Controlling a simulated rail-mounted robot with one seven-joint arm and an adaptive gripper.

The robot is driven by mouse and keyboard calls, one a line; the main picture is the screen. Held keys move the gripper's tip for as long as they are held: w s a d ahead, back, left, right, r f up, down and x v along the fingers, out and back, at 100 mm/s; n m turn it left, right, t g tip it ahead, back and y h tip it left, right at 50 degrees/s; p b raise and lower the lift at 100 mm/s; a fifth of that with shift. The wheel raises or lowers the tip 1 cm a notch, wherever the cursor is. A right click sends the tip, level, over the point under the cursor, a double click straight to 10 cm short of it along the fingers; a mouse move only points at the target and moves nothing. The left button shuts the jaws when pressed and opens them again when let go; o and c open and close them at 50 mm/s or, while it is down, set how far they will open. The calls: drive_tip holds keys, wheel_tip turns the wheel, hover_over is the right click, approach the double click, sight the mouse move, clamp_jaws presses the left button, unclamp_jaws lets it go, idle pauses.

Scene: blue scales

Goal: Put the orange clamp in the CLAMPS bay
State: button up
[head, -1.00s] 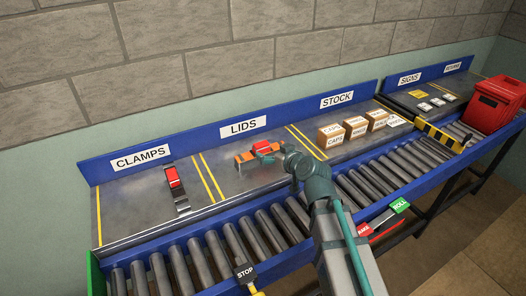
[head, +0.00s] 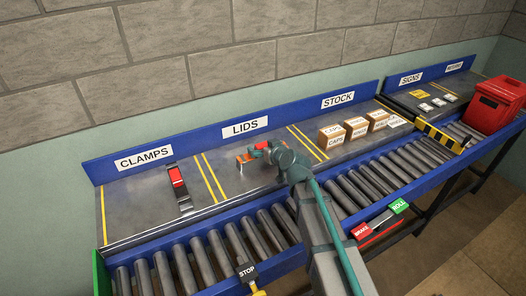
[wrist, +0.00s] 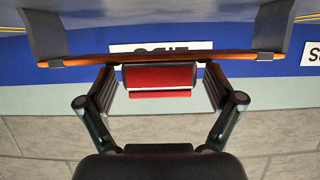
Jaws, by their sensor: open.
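The orange clamp (head: 242,159) lies in the LIDS bay, partly hidden behind my gripper (head: 260,149). In the wrist view the orange clamp (wrist: 85,60) shows as a long orange bar with grey jaws at both ends and a red-and-grey block at its middle. My gripper (wrist: 159,78) is open, with one finger on each side of that block. I cannot tell whether the fingers touch it. The CLAMPS bay (head: 135,205), at the left of the shelf, holds a grey clamp (head: 178,180) with a red part near its right side.
Yellow lines (head: 212,178) divide CLAMPS from LIDS. Several small boxes (head: 331,136) stand in the STOCK bay. A roller conveyor (head: 238,240) runs along the front. A red bin (head: 495,105) stands at the far right. The CLAMPS bay is bare left of the grey clamp.

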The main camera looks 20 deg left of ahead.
drive_tip(key=shift+c, duration=0.2)
drive_tip(key=c, duration=1.4)
drive_tip(key=shift+c, duration=0.2)
drive_tip(key=shift+r, duration=0.1)
